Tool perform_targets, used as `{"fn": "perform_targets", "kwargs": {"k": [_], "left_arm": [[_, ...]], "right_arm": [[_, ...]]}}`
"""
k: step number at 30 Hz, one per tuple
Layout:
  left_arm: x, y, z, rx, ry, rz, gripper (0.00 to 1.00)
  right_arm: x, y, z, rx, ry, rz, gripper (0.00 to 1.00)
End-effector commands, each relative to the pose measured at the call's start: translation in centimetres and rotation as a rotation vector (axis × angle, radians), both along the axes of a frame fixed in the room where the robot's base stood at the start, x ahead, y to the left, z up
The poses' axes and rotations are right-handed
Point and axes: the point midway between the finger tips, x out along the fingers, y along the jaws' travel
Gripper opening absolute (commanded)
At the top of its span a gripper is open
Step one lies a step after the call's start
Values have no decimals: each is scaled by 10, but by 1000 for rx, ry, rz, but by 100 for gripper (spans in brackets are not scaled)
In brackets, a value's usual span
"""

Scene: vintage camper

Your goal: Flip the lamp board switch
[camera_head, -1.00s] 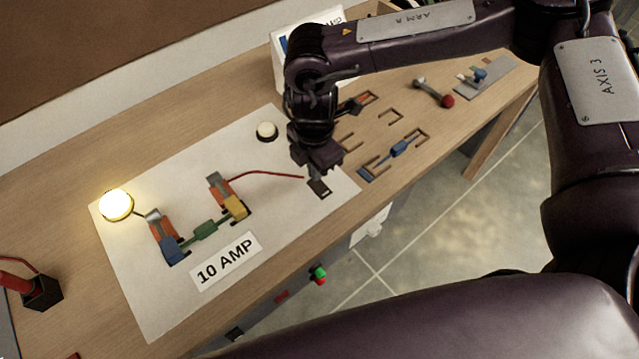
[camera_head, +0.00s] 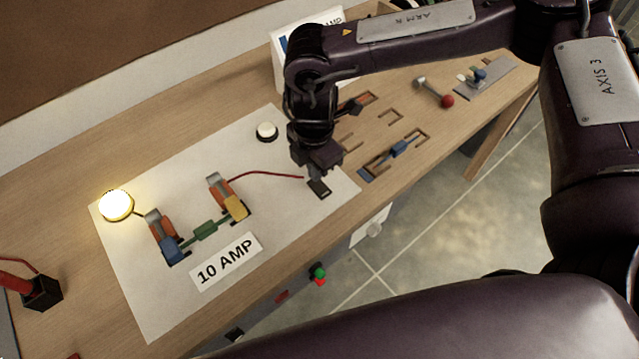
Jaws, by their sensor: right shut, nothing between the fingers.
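The white lamp board (camera_head: 150,300) lies on the wooden bench with a "10 AMP" label (camera_head: 226,261). A lamp (camera_head: 116,205) glows at its left end, and a second round lamp (camera_head: 266,131) at its back edge looks unlit. Orange, blue, green and yellow parts (camera_head: 205,231) join up between the lit lamp and a red wire (camera_head: 265,174). The wire runs to a small dark switch (camera_head: 319,188) at the board's right end. My right gripper (camera_head: 316,178) is shut and empty, pointing down right at the switch; whether it touches cannot be told. My left gripper is not in view.
Right of the board are slots with a blue piece (camera_head: 399,149), a rod with a red knob (camera_head: 446,101) and a grey plate with a blue knob (camera_head: 480,75). A black block with a red handle (camera_head: 42,293) stands at far left. The bench's front edge is close.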

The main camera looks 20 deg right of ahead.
Motion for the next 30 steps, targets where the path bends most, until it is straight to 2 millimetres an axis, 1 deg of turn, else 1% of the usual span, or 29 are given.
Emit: {"fn": "perform_targets", "kwargs": {"k": [14, 30], "left_arm": [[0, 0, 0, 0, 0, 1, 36], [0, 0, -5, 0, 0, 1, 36]], "right_arm": [[0, 0, 0, 0, 0, 0, 0], [0, 0, -8, 0, 0, 0, 0]]}}
